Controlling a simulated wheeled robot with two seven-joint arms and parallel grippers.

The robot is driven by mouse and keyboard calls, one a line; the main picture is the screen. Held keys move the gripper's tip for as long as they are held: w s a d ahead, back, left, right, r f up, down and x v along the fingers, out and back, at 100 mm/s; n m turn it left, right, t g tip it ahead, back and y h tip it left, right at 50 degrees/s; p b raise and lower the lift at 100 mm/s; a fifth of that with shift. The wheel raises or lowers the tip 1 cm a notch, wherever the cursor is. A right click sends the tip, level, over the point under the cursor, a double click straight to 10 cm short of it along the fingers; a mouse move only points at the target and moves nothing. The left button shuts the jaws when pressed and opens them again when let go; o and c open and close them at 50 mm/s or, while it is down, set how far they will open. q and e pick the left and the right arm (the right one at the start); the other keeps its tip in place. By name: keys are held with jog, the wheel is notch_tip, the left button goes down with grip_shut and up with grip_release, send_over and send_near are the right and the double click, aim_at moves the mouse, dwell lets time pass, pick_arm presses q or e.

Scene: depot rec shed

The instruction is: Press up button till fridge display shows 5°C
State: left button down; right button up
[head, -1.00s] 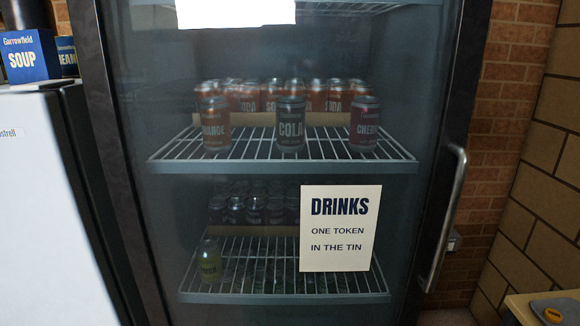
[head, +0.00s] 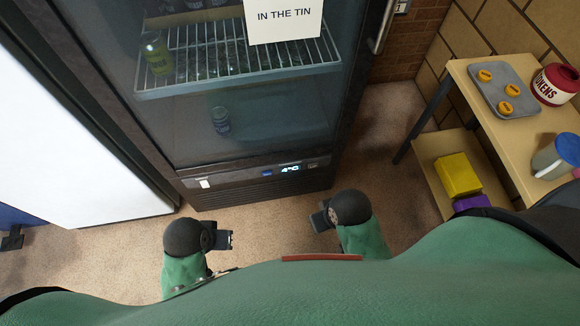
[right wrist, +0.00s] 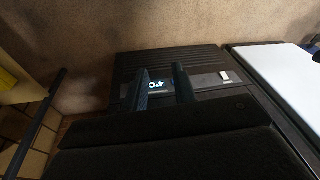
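The drinks fridge (head: 250,130) stands ahead with its glass door shut. The lit display (head: 290,169) on its lower front panel reads 4°C; it also shows in the right wrist view (right wrist: 160,86). A small blue button (head: 267,173) sits left of the display and a dark one (head: 312,165) right of it; their markings are too small to read. My right gripper (head: 318,218) is in front of the panel, apart from it. Its fingers (right wrist: 160,78) are spread and empty. My left gripper (head: 229,239) is low in front of the fridge, its finger gap unclear.
A white appliance (head: 60,120) stands at the left. At the right a wooden table (head: 465,75) holds a tray (head: 497,80) with orange tokens and a red token tin (head: 553,86). A yellow box (head: 457,175) is on its lower shelf. Floor before the fridge is clear.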

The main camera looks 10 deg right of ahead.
grip_shut()
dwell(1.5)
